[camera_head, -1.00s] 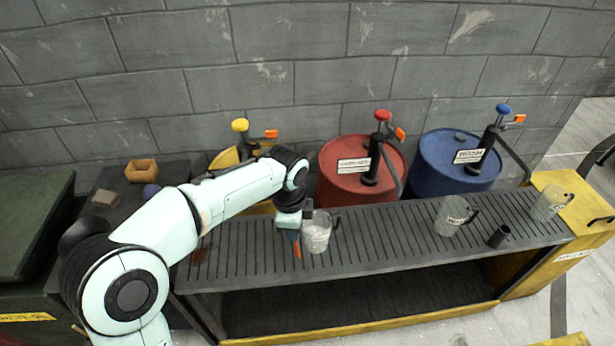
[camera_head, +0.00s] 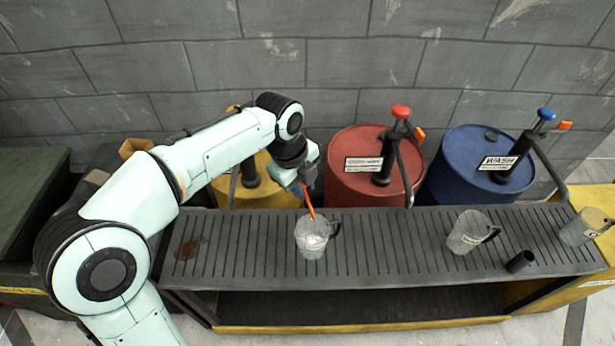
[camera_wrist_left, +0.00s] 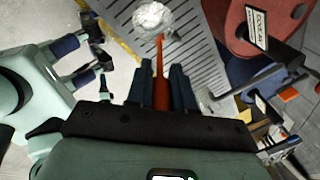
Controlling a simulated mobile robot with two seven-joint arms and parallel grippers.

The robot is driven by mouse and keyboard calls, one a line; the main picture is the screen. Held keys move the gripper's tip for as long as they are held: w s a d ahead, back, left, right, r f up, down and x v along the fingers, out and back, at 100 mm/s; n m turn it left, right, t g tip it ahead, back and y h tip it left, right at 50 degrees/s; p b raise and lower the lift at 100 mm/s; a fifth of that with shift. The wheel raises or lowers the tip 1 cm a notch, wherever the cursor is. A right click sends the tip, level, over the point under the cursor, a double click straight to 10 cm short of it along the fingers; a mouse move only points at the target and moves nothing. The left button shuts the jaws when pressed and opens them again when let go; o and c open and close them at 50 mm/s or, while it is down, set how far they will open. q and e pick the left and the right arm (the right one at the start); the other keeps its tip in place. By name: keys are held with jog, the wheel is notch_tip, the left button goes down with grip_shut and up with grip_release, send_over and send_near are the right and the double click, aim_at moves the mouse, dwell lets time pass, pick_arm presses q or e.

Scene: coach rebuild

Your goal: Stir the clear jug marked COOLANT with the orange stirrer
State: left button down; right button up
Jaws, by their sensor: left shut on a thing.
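My left gripper (camera_head: 307,184) is shut on the orange stirrer (camera_head: 311,206), which points down at the clear jug (camera_head: 310,241). The stirrer's lower end meets the jug's rim in the head view; I cannot tell how far inside it is. The jug stands upright on the slatted bench, holds something pale, and has a dark handle on its right. I cannot read any marking on it. In the left wrist view the stirrer (camera_wrist_left: 160,80) runs from between the fingers to the jug (camera_wrist_left: 152,17). My right gripper (camera_wrist_left: 97,48) appears open and empty at the left there.
The slatted bench (camera_head: 390,240) has free room right of the jug. Another clear jug (camera_head: 466,235), a small dark cup (camera_head: 519,262) and a further jug (camera_head: 580,229) stand there. Yellow (camera_head: 262,190), red (camera_head: 350,150) and blue (camera_head: 465,160) drums with pumps stand behind.

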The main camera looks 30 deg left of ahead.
pick_arm(q)
notch_tip(320, 180, down, 17)
jog(key=b, duration=1.2)
pick_arm(e)
jog(key=w+d+f+t, duration=0.1)
jog(key=w+f, duration=0.2)
jog(key=f, duration=0.8)
jog(key=shift+w+f+t+h, duration=0.3)
jog(key=shift+w+t, duration=0.05)
jog(key=shift+t, duration=0.05)
pick_arm(q)
jog(key=shift+d, duration=0.1)
pick_arm(e)
jog(key=shift+d, duration=0.1)
